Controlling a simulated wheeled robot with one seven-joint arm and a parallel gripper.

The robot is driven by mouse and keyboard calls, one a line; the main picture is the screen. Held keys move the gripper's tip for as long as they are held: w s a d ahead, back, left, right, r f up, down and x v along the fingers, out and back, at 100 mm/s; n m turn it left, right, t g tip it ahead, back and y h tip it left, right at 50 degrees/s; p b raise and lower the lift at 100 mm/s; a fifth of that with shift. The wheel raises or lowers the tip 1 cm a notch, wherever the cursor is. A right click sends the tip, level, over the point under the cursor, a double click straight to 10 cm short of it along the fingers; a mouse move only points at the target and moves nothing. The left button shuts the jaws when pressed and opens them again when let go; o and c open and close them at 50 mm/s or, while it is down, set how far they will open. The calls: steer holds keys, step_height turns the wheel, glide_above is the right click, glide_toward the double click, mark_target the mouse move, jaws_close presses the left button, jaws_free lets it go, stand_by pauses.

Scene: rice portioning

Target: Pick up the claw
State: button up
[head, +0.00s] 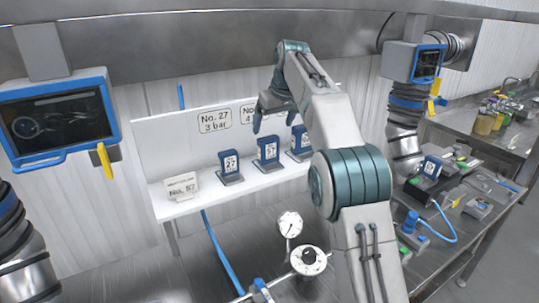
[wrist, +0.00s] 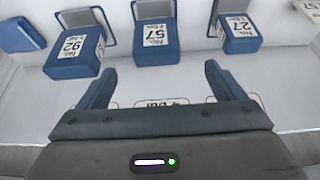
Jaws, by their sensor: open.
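Blue blocks with white number labels stand in grey holders on a white shelf (head: 240,196). They are No. 27 (head: 230,161), No. 57 (head: 268,150) and a third one (head: 300,140), partly behind my arm. The wrist view, turned over, shows No. 92 (wrist: 72,60), No. 57 (wrist: 155,42) and No. 27 (wrist: 240,36). No thing is marked as a claw. My gripper (head: 274,124) is above the shelf, in front of its back panel. Its two blue fingers (wrist: 160,70) are spread and empty, with No. 57 seen between and beyond them.
A small white number card (head: 181,187) stands at the shelf's left end. Signs such as "No. 27, 3 bar" (head: 215,121) are on the back panel. Round gauges (head: 290,224) stand below the shelf. A steel bench (head: 450,220) with blue and grey parts is at right.

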mark_target(269, 140)
steer(key=x, duration=0.7)
steer(key=shift+f, duration=0.15)
steer(key=x, duration=0.1)
steer(key=p+x, duration=0.1)
steer(key=x, duration=0.3)
steer(key=shift+d+f, duration=0.3)
steer(key=shift+f, duration=0.05)
steer(key=shift+r, duration=0.1)
steer(key=c, duration=1.5)
